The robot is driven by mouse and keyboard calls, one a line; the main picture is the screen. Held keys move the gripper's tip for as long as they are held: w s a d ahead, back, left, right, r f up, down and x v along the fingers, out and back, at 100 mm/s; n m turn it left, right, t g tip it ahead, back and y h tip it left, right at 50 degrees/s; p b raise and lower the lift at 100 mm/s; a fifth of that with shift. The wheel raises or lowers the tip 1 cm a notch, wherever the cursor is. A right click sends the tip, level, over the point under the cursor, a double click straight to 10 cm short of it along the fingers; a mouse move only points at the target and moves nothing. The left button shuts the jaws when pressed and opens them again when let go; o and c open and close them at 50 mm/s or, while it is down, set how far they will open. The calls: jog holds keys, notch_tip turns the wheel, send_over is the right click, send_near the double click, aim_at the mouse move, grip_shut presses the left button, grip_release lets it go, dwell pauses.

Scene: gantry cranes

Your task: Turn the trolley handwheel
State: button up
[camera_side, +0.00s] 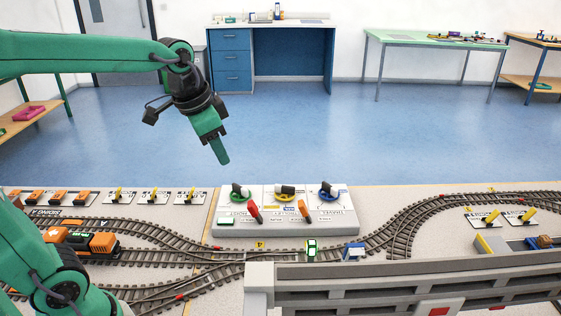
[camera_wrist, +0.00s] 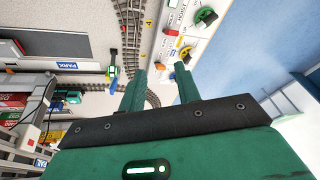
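The control panel (camera_side: 285,232) carries a row of three handwheels. The yellow handwheel (camera_side: 284,191), in the middle behind a label that seems to read trolley, has a pale knob on it. It also shows in the wrist view (camera_wrist: 184,53), just beyond my right-hand finger. The green handwheel (camera_side: 239,190) is on its left and the blue handwheel (camera_side: 329,191) on its right. My gripper (camera_side: 221,158) hangs in the air above and left of the panel in the side view, pointing down. In the wrist view its two fingers (camera_wrist: 160,72) are apart, with nothing between them.
A red lever (camera_side: 254,212) and an orange lever (camera_side: 305,208) stand on the panel in front of the wheels. Rail tracks (camera_side: 180,257) run before it, with an orange locomotive (camera_side: 90,243) at left. A grey gantry beam (camera_side: 400,275) fills the front right.

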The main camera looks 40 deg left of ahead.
jog(key=w+a+f+m+g, duration=0.1)
jog(key=w+f+m, duration=0.1)
jog(key=w, duration=0.5)
jog(key=w+a+f+m+g, duration=0.1)
jog(key=w+f+m, duration=0.1)
jog(key=w, duration=0.5)
jog(key=m+g, duration=0.2)
jog(key=m, duration=0.2)
send_over(285, 186)
jog(key=shift+w+f, duration=0.1)
jog(key=shift+f, duration=5.65)
jog(key=shift+f, duration=0.15)
jog(key=shift+f, duration=3.75)
grip_shut()
